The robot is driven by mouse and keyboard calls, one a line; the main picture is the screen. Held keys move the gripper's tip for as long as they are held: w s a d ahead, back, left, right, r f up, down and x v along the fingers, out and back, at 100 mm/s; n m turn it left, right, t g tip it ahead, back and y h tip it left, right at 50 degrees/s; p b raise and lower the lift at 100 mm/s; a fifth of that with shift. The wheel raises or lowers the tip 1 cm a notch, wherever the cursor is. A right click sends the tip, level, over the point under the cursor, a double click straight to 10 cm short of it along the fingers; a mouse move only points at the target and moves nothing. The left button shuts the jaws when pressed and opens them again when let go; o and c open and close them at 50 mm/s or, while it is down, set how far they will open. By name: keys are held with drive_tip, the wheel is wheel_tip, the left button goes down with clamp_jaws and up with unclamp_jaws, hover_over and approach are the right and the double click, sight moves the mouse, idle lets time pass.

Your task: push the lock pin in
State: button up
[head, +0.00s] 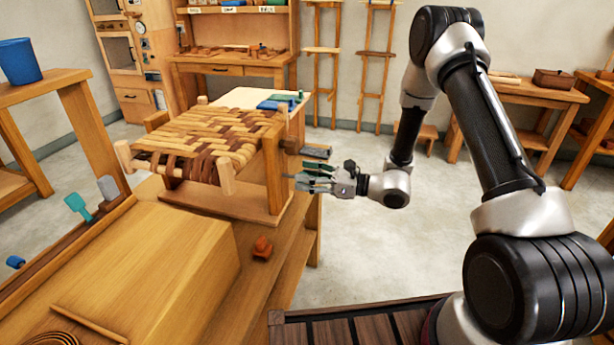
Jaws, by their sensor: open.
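The woven bark seat (205,140) sits on a wooden stand (274,170) on the workbench. Grey metal hardware (316,152) sticks out from the right side of the stand. I cannot make out the lock pin there for certain; it is too small or hidden. My gripper (306,182) is open and points left at the stand's right upright, just below the hardware. Its fingertips are close to the upright; I cannot tell whether they touch anything. Nothing shows clearly between the fingers.
The bench (150,250) fills the lower left, with an orange-red block (262,248) near its right edge. A green tool (78,206) and a grey tool (108,188) stand at left. Blue and green items lie behind the seat.

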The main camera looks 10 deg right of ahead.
drive_tip(key=shift+a, duration=0.2)
clamp_jaws()
drive_tip(key=shift+x, duration=1.35)
unclamp_jaws()
drive_tip(key=shift+w+a, duration=0.1)
drive_tip(key=v, duration=1.2)
drive_tip(key=shift+f, duration=0.1)
